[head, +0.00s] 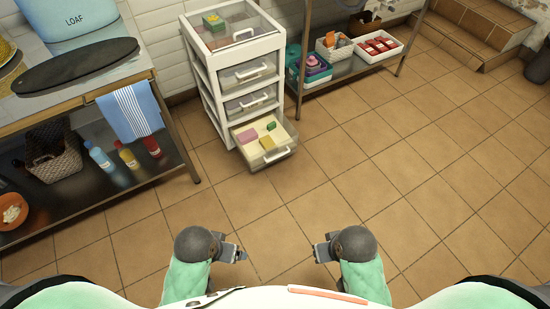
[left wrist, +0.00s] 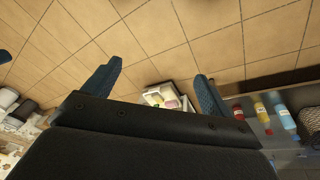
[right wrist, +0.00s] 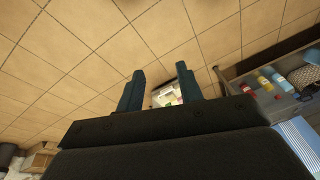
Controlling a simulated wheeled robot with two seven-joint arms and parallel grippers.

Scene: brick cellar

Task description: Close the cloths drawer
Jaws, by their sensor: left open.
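A white drawer tower (head: 207,75) stands against the tiled wall in the head view. Its bottom drawer (head: 276,156) is pulled out and holds a pink cloth (head: 247,136), a yellow cloth (head: 267,143) and a small green item (head: 271,126). The drawers above it look shut. The open drawer also shows between the fingers in the left wrist view (left wrist: 153,92) and right wrist view (right wrist: 158,93). My left gripper (head: 238,253) is open and empty, well in front of the drawer. My right gripper (head: 318,253) is open and empty, also apart from it.
A table (head: 170,112) with a striped towel (head: 132,112) and bottles on its lower shelf stands left of the tower. A metal shelf with a white bin (head: 365,57) stands to the right. Steps (head: 478,50) are at the far right. The tiled floor before the drawer is clear.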

